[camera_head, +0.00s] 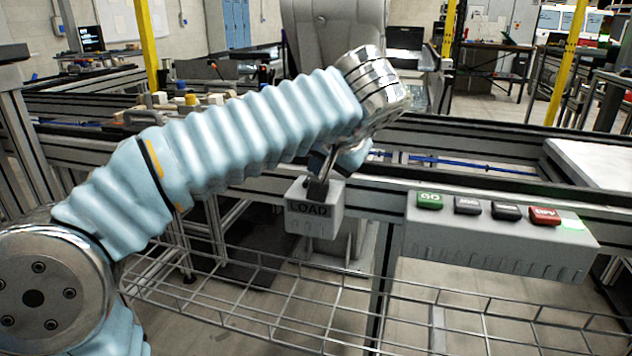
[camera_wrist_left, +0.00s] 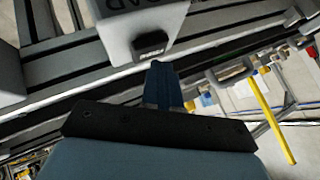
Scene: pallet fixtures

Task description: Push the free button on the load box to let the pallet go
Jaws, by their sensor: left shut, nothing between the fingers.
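The load box (camera_head: 313,224) is a small light-grey box marked LOAD, fixed at the front rail near the middle of the head view. It also shows at the top of the left wrist view (camera_wrist_left: 126,30), with one dark button (camera_wrist_left: 151,45) on it. My left gripper (camera_head: 318,187) reaches down to the top of the box, its fingers shut and empty. In the left wrist view its blue fingertips (camera_wrist_left: 160,68) point at the button, close to its edge. I cannot tell whether they touch it. No lettering on the button is readable. My right gripper is not in view.
A longer grey panel (camera_head: 490,250) to the right carries a green GO button (camera_head: 430,200), two dark buttons and a red button (camera_head: 545,215). A wire basket (camera_head: 300,300) runs below the rail. A white slab (camera_head: 595,165) lies at the far right.

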